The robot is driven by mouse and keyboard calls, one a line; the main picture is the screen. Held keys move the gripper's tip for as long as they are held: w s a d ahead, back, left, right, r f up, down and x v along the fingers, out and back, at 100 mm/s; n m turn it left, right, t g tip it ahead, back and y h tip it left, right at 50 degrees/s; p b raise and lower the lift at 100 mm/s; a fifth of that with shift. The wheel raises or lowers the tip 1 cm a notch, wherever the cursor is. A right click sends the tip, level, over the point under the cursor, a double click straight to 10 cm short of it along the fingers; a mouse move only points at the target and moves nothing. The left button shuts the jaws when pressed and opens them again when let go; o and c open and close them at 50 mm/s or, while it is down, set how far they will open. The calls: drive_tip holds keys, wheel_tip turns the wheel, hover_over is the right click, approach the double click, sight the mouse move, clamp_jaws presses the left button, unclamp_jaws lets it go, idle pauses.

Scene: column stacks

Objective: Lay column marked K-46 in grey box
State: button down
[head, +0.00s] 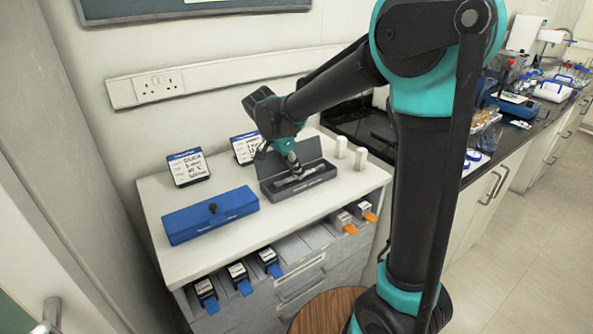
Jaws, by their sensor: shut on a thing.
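The grey box (318,183) stands with its lid up on the white cabinet top. A slim metallic column (296,184) shows low inside the box opening, lying roughly level; its marking is too small to read. My gripper (291,164) reaches down into the box from above and is shut on the column. The fingertips and part of the column are small and partly hidden, so I cannot tell whether the column touches the box floor.
A closed blue box (210,215) stands left of the grey box. Two label cards (188,168) stand behind. Two white cylinders (361,158) stand to the right. Several labelled holders with blue or orange tabs (238,277) sit below the front edge.

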drive_tip(key=shift+f, duration=0.4)
drive_tip(key=c, duration=1.5)
unclamp_jaws()
drive_tip(key=shift+o, duration=0.2)
